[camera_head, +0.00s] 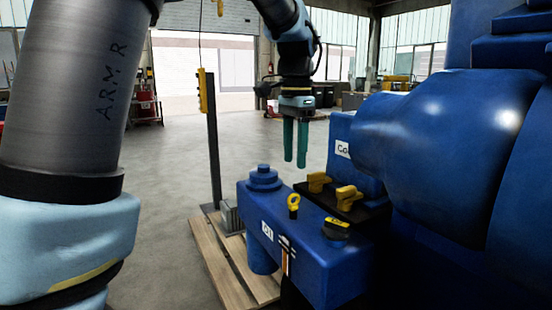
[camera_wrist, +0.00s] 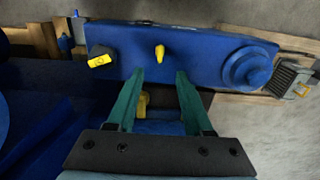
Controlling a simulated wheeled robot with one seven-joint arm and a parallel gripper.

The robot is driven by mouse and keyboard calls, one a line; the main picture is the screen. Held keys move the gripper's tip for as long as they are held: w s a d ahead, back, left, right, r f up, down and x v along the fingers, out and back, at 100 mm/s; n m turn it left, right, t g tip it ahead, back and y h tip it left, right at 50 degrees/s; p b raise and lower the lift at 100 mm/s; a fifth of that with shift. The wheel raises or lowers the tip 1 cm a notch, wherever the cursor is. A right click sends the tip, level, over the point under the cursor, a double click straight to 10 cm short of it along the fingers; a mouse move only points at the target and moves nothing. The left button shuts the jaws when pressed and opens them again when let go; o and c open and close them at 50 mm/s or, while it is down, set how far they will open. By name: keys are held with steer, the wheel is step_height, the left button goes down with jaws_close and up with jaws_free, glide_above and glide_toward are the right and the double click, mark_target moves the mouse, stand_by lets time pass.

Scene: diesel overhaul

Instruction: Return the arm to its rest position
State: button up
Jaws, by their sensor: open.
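My gripper (camera_head: 295,143) hangs pointing down from my arm, above the blue engine part (camera_head: 325,262) with the yellow fittings. Its two green fingers are apart, with nothing between them. In the wrist view my gripper (camera_wrist: 160,76) shows both fingers spread, and the blue part (camera_wrist: 200,62) lies beyond their tips. The fingertips look clear of the part and of the yellow fittings. My arm is raised and bent across the top of the head view.
The large blue engine (camera_head: 440,150) fills the right side. Open floor lies behind.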

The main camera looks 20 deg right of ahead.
steer(key=w+a+f+n, duration=0.3)
steer(key=a+f+n, duration=0.45)
steer(key=a, duration=0.65)
steer(key=s+a+f+n, duration=0.3)
steer(key=a+f, duration=0.2)
steer(key=a, duration=0.2)
steer(key=s+a+f+n+t, duration=0.1)
steer(key=s+a+f+n, duration=0.2)
steer(key=a, duration=0.5)
step_height(320, 180, down, 2)
steer(key=shift+s+a+f+n+t, duration=0.2)
steer(key=shift+s+a+n+t, duration=0.15)
steer(key=shift+n, duration=0.2)
steer(key=shift+d, duration=0.1)
